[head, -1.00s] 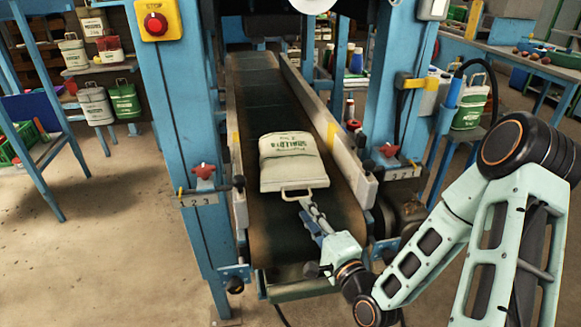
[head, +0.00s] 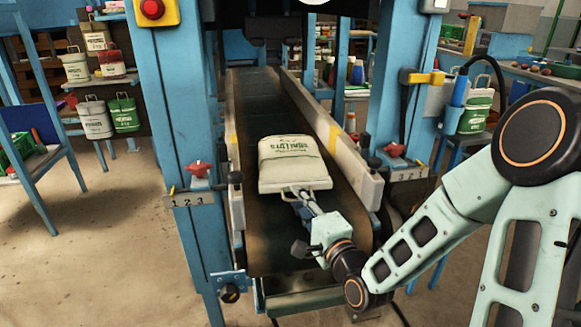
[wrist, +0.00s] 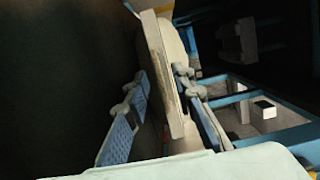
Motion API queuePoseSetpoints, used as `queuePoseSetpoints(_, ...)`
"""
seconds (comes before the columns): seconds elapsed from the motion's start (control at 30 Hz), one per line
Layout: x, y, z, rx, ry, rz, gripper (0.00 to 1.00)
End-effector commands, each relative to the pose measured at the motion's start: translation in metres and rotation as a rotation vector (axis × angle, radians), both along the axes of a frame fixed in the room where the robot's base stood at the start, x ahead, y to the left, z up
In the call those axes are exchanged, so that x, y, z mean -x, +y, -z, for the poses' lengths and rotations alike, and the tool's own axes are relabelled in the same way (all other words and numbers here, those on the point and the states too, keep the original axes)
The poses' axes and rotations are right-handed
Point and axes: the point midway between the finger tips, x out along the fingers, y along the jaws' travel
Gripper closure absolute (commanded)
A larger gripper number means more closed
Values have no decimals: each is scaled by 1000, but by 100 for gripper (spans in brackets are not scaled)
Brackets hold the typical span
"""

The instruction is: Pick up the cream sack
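My gripper (head: 303,200) is at the handle end of the sack, low over the belt. In the wrist view my gripper (wrist: 160,88) has its two blue-padded fingers apart, one on each side of a pale strip, which looks like the handle (wrist: 165,85). A gap shows beside the left finger; contact on the right cannot be told. In the head view the gripper partly covers the handle.
The conveyor belt (head: 265,240) runs between a pale side rail (head: 345,160) and blue posts (head: 170,90). A red knob (head: 198,168) sticks out at left, another (head: 394,149) at right. Other sacks stand on racks at left. The floor at front left is clear.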

Motion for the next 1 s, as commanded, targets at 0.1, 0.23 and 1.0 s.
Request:
queuePoseSetpoints(0.1,-18,9,-1,-1,-4,-1,77)
queuePoseSetpoints(0.23,-32,16,-2,-1,-2,0,77)
queuePoseSetpoints(1.0,-37,18,-2,0,0,1,100)
